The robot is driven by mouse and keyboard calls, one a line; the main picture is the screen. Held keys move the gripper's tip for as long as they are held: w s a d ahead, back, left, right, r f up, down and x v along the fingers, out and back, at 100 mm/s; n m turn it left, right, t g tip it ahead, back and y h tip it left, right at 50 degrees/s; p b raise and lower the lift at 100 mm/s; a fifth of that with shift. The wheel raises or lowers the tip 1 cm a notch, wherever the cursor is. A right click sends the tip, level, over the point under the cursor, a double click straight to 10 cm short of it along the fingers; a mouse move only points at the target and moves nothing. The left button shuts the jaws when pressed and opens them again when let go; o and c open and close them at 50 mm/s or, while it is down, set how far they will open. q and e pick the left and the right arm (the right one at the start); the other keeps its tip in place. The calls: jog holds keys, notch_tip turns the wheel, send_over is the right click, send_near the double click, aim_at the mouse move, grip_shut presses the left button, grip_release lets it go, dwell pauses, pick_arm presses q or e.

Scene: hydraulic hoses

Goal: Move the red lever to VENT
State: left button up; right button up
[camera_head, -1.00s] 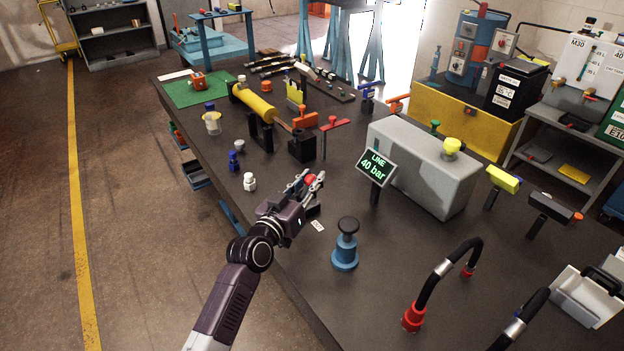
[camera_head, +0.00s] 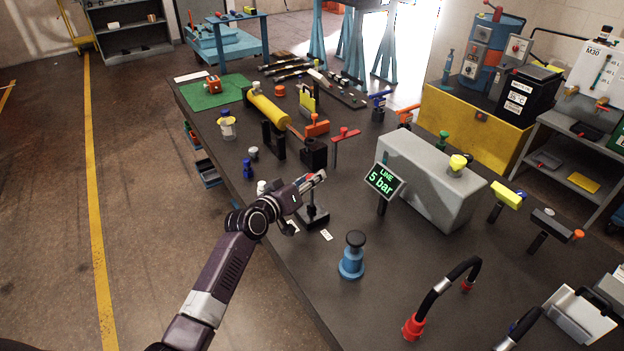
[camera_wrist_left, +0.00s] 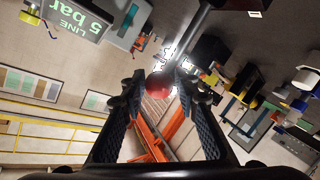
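The red lever's round red knob (camera_wrist_left: 159,86) sits between the fingertips of my left gripper (camera_wrist_left: 160,80) in the left wrist view, with a finger on each side that appears to press on it. In the head view my left gripper (camera_head: 318,178) is above a black lever stand (camera_head: 315,215) near the bench's left edge and mostly hides the knob. Small white labels lie by the stand, one to the left (camera_head: 293,227) and one in front (camera_head: 326,236); I cannot read them. The LINE display (camera_head: 382,181) reads 5 bar. My right gripper is not in view.
A blue plunger-like fitting (camera_head: 353,256) stands in front of the lever. A grey block (camera_head: 432,185) with a yellow knob is to the right. A red T-handle (camera_head: 345,134) and a yellow cylinder (camera_head: 268,106) stand behind. A black hose (camera_head: 447,285) arches at front right.

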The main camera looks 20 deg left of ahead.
pick_arm(q)
jog(key=shift+o, duration=1)
jog(key=shift+s, duration=0.1)
jog(key=v, duration=1.2)
